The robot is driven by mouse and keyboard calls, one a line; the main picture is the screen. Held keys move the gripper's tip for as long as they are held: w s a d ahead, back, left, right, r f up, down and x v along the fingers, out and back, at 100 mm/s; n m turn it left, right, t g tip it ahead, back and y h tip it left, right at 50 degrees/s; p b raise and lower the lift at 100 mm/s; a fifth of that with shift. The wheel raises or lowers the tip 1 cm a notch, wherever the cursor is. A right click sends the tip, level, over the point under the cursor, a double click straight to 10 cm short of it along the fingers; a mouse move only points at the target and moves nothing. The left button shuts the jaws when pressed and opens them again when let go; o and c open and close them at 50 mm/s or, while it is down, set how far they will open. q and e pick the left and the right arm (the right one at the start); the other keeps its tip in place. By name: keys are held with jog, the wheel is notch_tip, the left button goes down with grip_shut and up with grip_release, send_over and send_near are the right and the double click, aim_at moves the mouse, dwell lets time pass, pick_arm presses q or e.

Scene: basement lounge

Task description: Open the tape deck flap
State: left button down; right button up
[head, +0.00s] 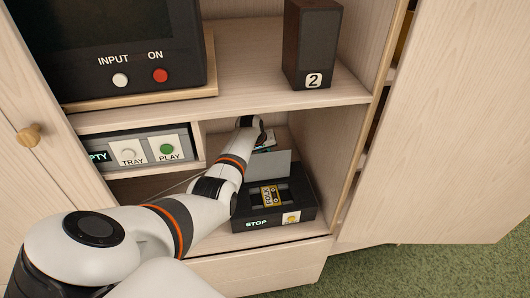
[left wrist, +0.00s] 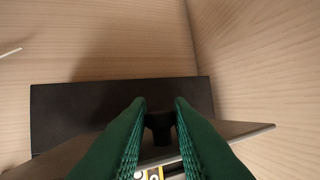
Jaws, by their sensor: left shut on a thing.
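The black tape deck (head: 309,208) stands on the lower shelf. Its grey flap (head: 275,162) is raised and stands steeply up from the top. A cassette with a yellow label (head: 270,195) shows in front of the flap. My left gripper (head: 264,140) is at the flap's upper edge, partly hidden. In the left wrist view, the green fingers of my left gripper (left wrist: 160,104) are closed around a small dark tab (left wrist: 160,124) on the flap (left wrist: 238,131). The dark deck top (left wrist: 65,103) lies behind it. My right gripper is not in view.
A shelf above holds a dark speaker (head: 311,45) marked 2 and a screen unit (head: 120,45) with INPUT and ON buttons. A grey player (head: 137,150) with TRAY and PLAY buttons is at left. An open cabinet door (head: 450,120) stands at right.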

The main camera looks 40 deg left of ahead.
pick_arm(q)
jog(key=shift+w+a+r, duration=0.15)
jog(key=shift+a+r, duration=0.05)
jog(key=shift+r, duration=0.05)
jog(key=c, duration=1.5)
grip_release()
jog(key=shift+o, duration=1)
jog(key=shift+f, duration=0.2)
jog(key=shift+d, duration=0.1)
jog(key=shift+s+r, duration=0.25)
jog(key=shift+r, duration=0.2)
jog(key=p+v, duration=0.1)
jog(key=v, duration=0.5)
jog(key=shift+s+r+p, duration=0.2)
jog(key=shift+r+p, duration=0.05)
jog(key=shift+p, duration=0.1)
